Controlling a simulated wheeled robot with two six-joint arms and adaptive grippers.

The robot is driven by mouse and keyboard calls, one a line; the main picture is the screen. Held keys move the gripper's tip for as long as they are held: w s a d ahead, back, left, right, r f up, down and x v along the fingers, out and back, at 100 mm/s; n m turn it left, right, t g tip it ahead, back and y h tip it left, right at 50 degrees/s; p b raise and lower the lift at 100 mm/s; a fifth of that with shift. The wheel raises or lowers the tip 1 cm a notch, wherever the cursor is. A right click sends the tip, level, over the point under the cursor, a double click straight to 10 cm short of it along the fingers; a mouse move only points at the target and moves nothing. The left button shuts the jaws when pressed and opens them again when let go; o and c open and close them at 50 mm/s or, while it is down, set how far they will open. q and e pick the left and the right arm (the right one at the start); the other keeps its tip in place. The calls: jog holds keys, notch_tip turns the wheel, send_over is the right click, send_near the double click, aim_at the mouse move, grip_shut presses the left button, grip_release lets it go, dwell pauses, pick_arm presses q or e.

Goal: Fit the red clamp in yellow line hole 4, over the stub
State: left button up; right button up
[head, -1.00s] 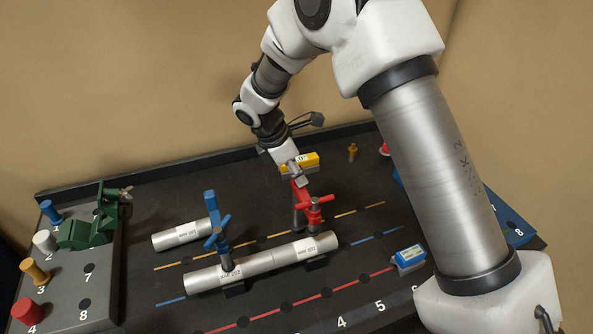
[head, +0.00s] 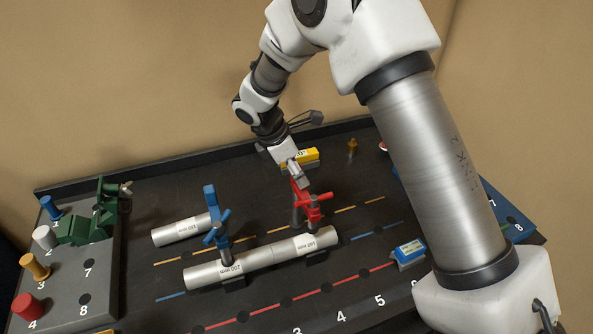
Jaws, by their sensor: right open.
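The red clamp (head: 313,207) stands upright on a grey post at the right end of the long pipe. The pipe partly hides its foot, so I cannot tell which hole it is in. My right gripper (head: 303,182) is open, at the top of the red clamp; I cannot tell whether they touch. The yellow line (head: 345,210) runs behind the long pipe (head: 265,260). A short silver pipe piece (head: 178,232) lies at the left, behind the long pipe. My left gripper is out of view.
A blue clamp (head: 214,222) stands at the long pipe's middle-left. A yellow block (head: 308,155) is behind my right gripper. A blue-and-white block (head: 408,252) sits at the right near the red line (head: 345,284). A green fixture (head: 85,225) and coloured pegs stand on the left panel.

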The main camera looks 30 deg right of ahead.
jog(key=v, duration=1.1)
jog(key=shift+a+r, duration=0.2)
jog(key=shift+r, duration=0.15)
